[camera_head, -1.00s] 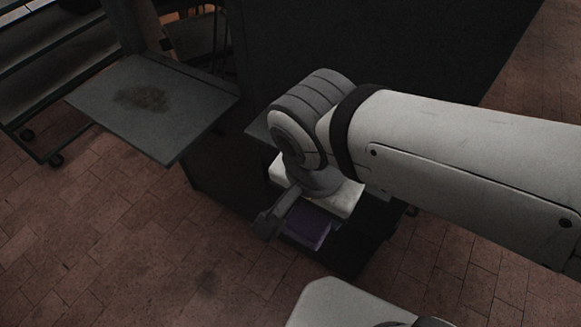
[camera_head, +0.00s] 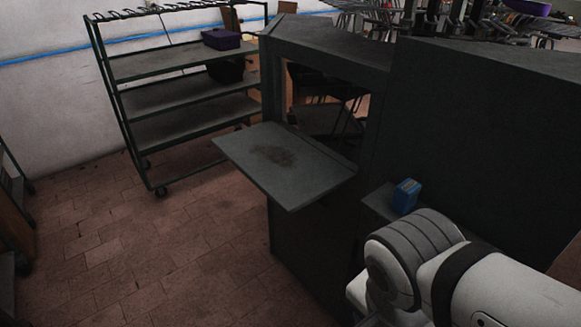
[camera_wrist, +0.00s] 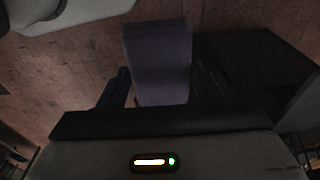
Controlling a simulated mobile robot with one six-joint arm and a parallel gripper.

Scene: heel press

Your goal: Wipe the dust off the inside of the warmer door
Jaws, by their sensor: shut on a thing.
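The warmer door (camera_head: 240,145) is folded down flat, its inner face up, in the middle of the head view. The warmer (camera_head: 305,240) is a dark cabinet with an open mouth behind the door. My gripper (camera_wrist: 162,78) is shut on a purple block (camera_wrist: 158,50), which looks like a sponge or pad, in the wrist view. The gripper and block are out of the head view; my wrist shows at its lower right, to the right of the door and apart from it.
A small blue box (camera_head: 407,196) stands on a ledge (camera_head: 378,203) between the door and my wrist. A large dark cabinet (camera_head: 480,140) fills the right. A shelf rack (camera_head: 180,95) stands behind left. Brick floor left of the door is clear.

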